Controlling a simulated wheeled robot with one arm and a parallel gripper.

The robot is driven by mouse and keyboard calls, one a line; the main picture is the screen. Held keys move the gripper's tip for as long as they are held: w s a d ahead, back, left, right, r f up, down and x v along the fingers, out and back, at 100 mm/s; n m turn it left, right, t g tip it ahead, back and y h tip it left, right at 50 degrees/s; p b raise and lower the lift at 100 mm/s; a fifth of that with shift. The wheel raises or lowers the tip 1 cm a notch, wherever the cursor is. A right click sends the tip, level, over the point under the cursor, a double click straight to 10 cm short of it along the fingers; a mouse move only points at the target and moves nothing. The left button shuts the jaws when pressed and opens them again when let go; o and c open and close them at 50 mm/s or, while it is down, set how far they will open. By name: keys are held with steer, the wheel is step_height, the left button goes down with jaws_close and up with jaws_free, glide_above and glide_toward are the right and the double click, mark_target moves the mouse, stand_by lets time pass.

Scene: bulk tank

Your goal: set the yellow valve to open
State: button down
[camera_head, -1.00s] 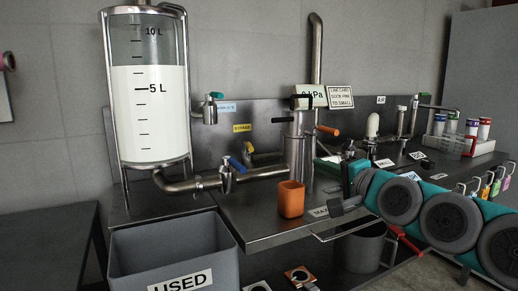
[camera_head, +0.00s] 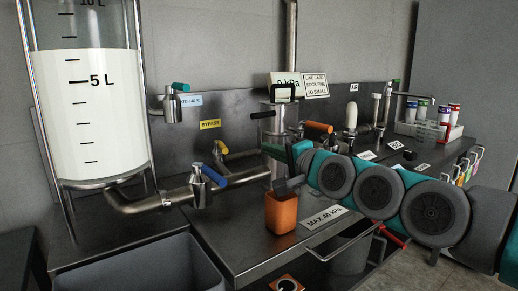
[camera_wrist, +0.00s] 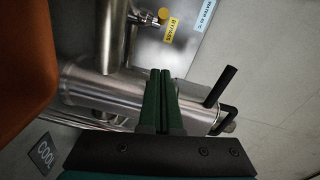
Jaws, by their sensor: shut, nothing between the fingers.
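The yellow valve (camera_head: 221,147) has a small yellow handle on a metal pipe, below the yellow BYPASS label (camera_head: 210,124). Its handle is tilted in the head view. My gripper (camera_head: 274,160) is to the right of the valve, apart from it, above the orange cup and in front of the metal cylinder. In the wrist view my gripper (camera_wrist: 162,76) is shut and empty, its dark green fingers together over the metal cylinder (camera_wrist: 110,92). The BYPASS label (camera_wrist: 168,32) is beyond the fingertips there.
A blue-handled valve (camera_head: 213,175) stands in front of the yellow one on the tank's pipe. A teal-handled valve (camera_head: 172,100) is above left. The orange cup (camera_head: 281,212) is below my gripper. A black handle (camera_wrist: 220,86) sticks out near the fingers. An orange handle (camera_head: 319,127) is farther right.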

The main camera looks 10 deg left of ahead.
mark_target(223, 148)
steer(key=w+a+f+p, duration=0.1)
steer(key=w+a, duration=0.2)
steer(key=a, duration=0.6)
steer(key=shift+w+a, duration=0.15)
steer(key=shift+w, duration=0.1)
steer(key=shift+a+f, duration=0.1)
stand_by(0.3)
steer(key=shift+s+a, duration=0.4)
steer(key=shift+s, duration=0.15)
